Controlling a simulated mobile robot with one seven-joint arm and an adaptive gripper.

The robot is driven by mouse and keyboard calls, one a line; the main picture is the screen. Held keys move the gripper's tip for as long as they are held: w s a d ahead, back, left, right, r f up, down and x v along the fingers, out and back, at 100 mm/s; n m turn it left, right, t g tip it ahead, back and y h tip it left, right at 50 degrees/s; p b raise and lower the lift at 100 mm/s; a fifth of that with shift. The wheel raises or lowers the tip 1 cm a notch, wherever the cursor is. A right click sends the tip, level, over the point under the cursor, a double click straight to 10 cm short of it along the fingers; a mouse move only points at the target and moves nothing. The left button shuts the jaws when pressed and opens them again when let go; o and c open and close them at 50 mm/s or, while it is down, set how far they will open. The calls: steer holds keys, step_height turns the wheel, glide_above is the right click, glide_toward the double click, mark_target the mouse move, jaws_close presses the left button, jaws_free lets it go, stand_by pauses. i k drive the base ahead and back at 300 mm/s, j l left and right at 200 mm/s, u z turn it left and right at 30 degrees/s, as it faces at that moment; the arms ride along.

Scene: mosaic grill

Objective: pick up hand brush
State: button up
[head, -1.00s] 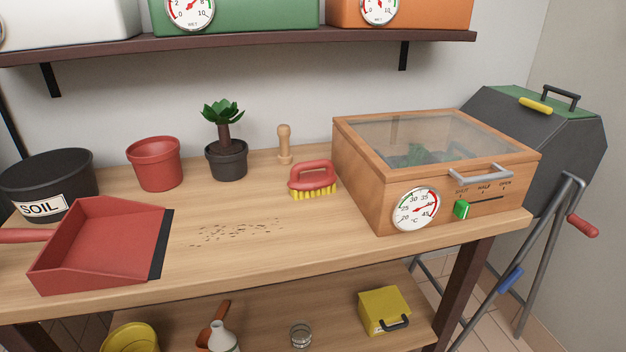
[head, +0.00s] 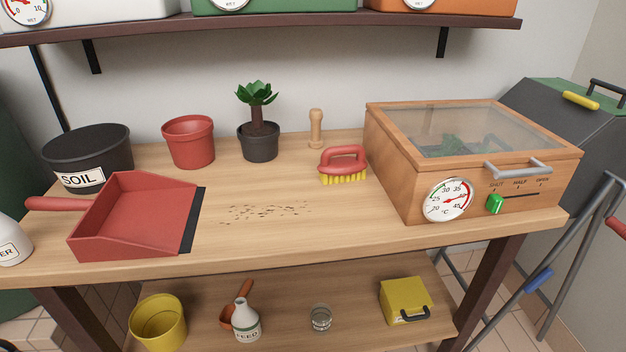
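The hand brush (head: 343,162) has a red loop handle and yellow bristles. It rests bristles down on the wooden bench top, just left of the wooden propagator box and in front of a small wooden dibber (head: 316,129). Nothing covers it. My gripper does not show in the head view.
A red dustpan (head: 135,215) and black soil tub (head: 88,155) are at the left. Scattered crumbs (head: 268,211) lie left of the brush. A red pot (head: 189,142) and potted plant (head: 258,140) stand behind. The propagator box (head: 472,160) borders the brush's right. A shelf (head: 270,28) overhangs.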

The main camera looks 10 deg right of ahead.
mark_target(342, 170)
steer(key=l+z, duration=0.5)
steer(key=i, duration=0.85)
